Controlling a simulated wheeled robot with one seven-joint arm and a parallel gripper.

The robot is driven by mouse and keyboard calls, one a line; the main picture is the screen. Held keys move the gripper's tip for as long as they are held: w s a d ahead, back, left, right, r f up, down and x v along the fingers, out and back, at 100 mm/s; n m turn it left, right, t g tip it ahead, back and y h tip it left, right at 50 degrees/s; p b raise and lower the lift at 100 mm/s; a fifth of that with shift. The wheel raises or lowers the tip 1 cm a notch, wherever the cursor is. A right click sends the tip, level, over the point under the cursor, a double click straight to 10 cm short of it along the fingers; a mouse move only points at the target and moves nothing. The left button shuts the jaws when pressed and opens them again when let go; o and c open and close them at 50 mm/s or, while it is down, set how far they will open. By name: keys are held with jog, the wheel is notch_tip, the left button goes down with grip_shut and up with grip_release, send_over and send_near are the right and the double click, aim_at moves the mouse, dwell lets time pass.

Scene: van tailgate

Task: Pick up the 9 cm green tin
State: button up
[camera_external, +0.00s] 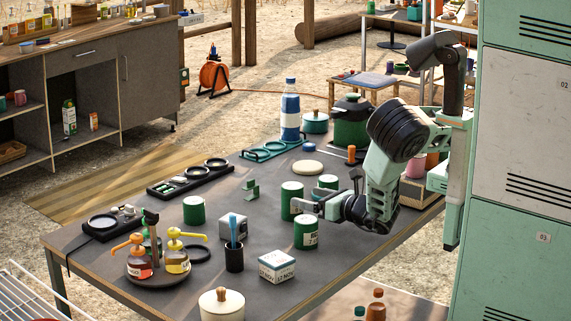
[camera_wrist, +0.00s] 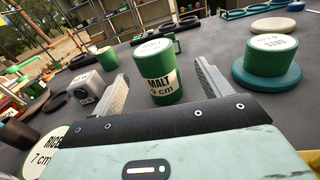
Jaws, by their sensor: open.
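The green tin labelled MALT 9 cm (camera_wrist: 163,80) stands upright on the dark table, ahead of and between the fingers of my gripper (camera_wrist: 161,76) in the wrist view. In the external view this appears to be the green tin (camera_external: 289,202) just left of my gripper (camera_external: 306,204). My gripper is open, with nothing held. A green tin labelled RICE 7 cm (camera_wrist: 42,155) stands close by my left finger; it also shows in the external view (camera_external: 306,234). Another green tin (camera_wrist: 270,57) stands on a teal disc (camera_wrist: 266,82) to the right.
A further green tin (camera_external: 193,211) stands farther left on the table. A grey box-like device (camera_external: 233,226), a dark cup with a blue item (camera_external: 234,258) and a small labelled box (camera_external: 276,266) stand nearby. A blue bottle (camera_external: 290,112) stands at the back.

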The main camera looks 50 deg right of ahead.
aim_at(286, 194)
jog(key=shift+w+a+f+n+t+y+b, duration=0.15)
jog(key=shift+f+n+t+y+b, duration=0.15)
jog(key=shift+f+n+y+b, duration=0.25)
jog(key=w, duration=0.2)
jog(key=w+b, duration=0.1)
jog(key=w, duration=0.4)
jog(key=shift+w+a+r+b, duration=0.15)
jog(key=shift+w+a+b, duration=0.05)
jog(key=shift+a+b, duration=0.15)
jog(key=c, duration=1.1)
